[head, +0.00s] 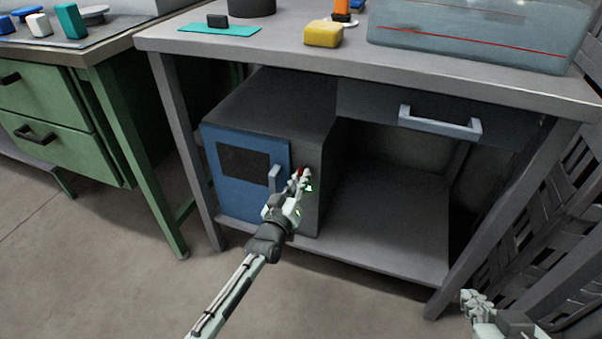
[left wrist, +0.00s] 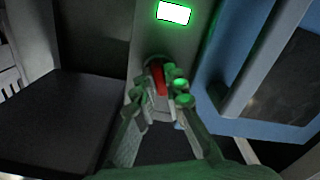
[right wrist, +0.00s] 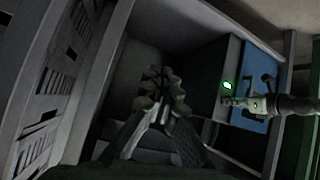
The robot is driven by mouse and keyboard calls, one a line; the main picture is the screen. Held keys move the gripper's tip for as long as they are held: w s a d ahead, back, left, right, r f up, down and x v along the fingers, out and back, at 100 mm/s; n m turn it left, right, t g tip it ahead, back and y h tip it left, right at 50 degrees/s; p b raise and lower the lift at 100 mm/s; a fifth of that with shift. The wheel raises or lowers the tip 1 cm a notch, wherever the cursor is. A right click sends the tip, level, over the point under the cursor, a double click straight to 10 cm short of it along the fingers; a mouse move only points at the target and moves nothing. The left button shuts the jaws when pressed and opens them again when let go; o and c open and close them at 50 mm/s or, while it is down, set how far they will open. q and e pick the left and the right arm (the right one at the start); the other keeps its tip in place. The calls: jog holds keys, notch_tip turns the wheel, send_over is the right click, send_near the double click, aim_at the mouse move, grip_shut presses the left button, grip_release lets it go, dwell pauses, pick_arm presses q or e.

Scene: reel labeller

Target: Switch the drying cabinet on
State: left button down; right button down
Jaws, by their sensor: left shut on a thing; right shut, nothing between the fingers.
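The drying cabinet (head: 225,195) is a grey box with a blue door, standing on the shelf under the bench. On its grey front strip, right of the door, is a red switch knob (left wrist: 158,80). My left gripper (head: 301,177) is shut on the knob, which shows red between its fingertips in the left wrist view (left wrist: 160,88). My right gripper (head: 476,302) is shut and empty, low at the right, away from the cabinet.
The cabinet door has an upright handle (head: 275,178) close beside my left gripper. A drawer handle (head: 439,124) sticks out under the benchtop. The lower shelf (head: 385,235) is clear right of the cabinet. A green drawer unit (head: 60,125) stands left; a slatted rack (head: 555,210) stands right.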

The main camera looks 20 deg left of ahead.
pick_arm(q)
jog(key=shift+m+p, duration=0.9)
jog(key=shift+m, duration=1.7)
pick_arm(e)
jog(key=s+d+f+m+g+h, duration=0.1)
jog(key=s+d+f+g+h, duration=0.1)
jog(key=s+d+f+g, duration=0.3)
jog(key=shift+s+d+h, duration=0.3)
jog(key=shift+s+d, duration=1.1)
jog(key=shift+s, duration=0.5)
jog(key=shift+g, duration=0.3)
pick_arm(q)
jog(key=c, duration=1.6)
grip_release()
jog(key=shift+s, duration=0.15)
jog(key=s, duration=1.1)
jog(key=shift+s+a, duration=0.2)
jog(key=shift+s, duration=0.2)
